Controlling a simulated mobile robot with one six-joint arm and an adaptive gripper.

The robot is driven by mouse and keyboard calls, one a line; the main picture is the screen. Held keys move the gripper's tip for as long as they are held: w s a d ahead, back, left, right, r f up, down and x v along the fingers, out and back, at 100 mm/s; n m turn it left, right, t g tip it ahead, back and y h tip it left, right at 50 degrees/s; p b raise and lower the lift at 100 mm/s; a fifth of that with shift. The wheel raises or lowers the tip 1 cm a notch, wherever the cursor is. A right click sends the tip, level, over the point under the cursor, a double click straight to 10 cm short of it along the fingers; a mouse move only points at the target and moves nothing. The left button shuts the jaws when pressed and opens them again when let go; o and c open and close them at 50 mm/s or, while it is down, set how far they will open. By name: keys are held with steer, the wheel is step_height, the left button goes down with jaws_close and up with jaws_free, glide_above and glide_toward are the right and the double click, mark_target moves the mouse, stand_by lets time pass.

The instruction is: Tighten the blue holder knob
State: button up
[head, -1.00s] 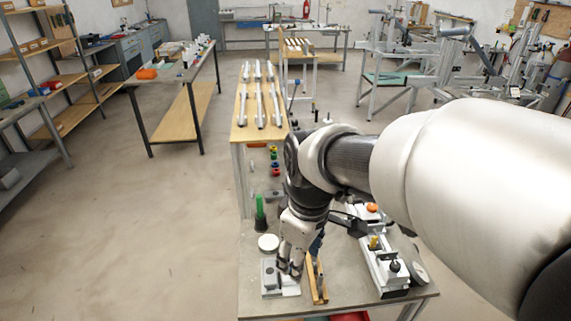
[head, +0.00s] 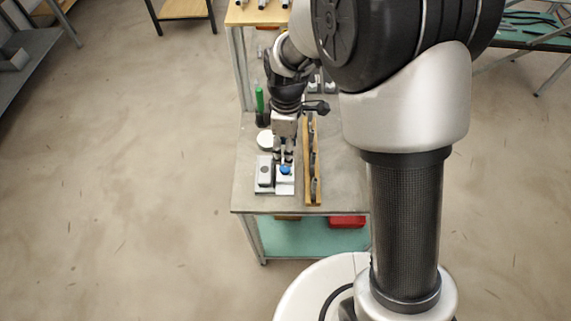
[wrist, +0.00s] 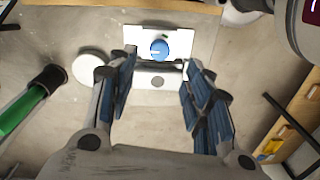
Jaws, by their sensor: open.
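The blue holder knob (head: 285,170) sits on a white plate of the holder (head: 284,186) near the front left of the bench. In the wrist view the round knob (wrist: 159,49) shows a white mark and lies beyond the fingertips, between their lines. My gripper (head: 284,153) points down behind the knob in the head view. In the wrist view my gripper (wrist: 158,72) is open, with nothing between its blue-padded fingers. The fingers look apart from the knob; the height gap cannot be told.
A grey block (head: 264,171) stands left of the knob. A white disc (head: 265,139) and a green-handled tool (head: 260,100) are behind it. A wooden rack (head: 312,170) runs close on the right. A red bin (head: 347,221) is on the lower shelf.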

mark_target(285, 168)
step_height(285, 168, down, 8)
steer(key=shift+s+f+b, duration=0.1)
steer(key=shift+s+b, duration=0.05)
steer(key=shift+b, duration=0.7)
steer(key=c, duration=1.1)
